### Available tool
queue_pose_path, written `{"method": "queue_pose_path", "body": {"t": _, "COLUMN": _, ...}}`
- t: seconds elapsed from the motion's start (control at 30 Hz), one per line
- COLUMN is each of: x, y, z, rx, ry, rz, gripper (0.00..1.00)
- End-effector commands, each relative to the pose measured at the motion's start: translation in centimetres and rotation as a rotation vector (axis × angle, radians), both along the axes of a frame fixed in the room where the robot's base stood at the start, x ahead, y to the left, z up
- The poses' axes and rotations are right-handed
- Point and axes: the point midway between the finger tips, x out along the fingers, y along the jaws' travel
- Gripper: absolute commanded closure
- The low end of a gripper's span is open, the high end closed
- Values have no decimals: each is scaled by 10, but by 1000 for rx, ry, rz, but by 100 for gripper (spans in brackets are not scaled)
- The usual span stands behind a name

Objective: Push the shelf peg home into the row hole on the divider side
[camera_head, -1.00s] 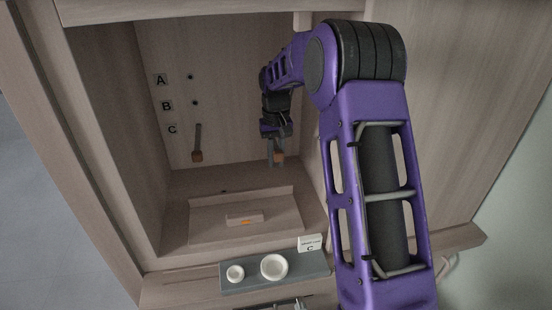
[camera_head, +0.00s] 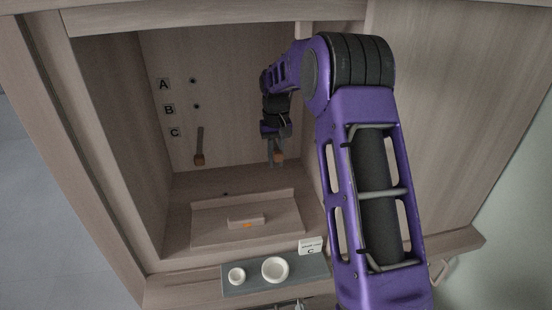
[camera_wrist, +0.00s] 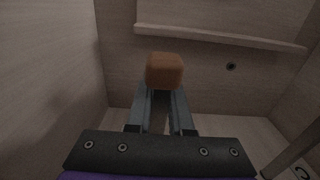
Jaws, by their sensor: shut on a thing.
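The shelf peg has a brown block-like head, seen at my fingertips in the wrist view (camera_wrist: 164,70) and, small, in the head view (camera_head: 279,157). My gripper (camera_wrist: 163,98) is shut on this peg inside the open cabinet, close to the side wall on the right of the head view. Whether the peg touches that wall, and any hole it faces, cannot be told. A second peg (camera_head: 199,158) with a brown head sticks out on a grey shaft by row label C (camera_head: 174,132). Labels A (camera_head: 163,85) and B (camera_head: 168,109) each have a dark hole beside them.
A shelf board (camera_head: 205,237) with a raised strip and a small block (camera_head: 246,220) with an orange mark lies low in the cabinet. In front, a grey tray (camera_head: 235,289) holds two white round dishes and a card marked C (camera_head: 311,247). Cabinet walls stand close around my gripper.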

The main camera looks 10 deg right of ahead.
Motion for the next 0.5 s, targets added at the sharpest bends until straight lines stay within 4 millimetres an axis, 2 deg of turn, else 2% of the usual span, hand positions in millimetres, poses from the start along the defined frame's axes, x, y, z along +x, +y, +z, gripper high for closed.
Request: {"method": "queue_pose_path", "body": {"t": 0.5, "x": 14, "y": 0, "z": 2, "rx": 0, "ry": -2, "rz": 0, "gripper": 100}}
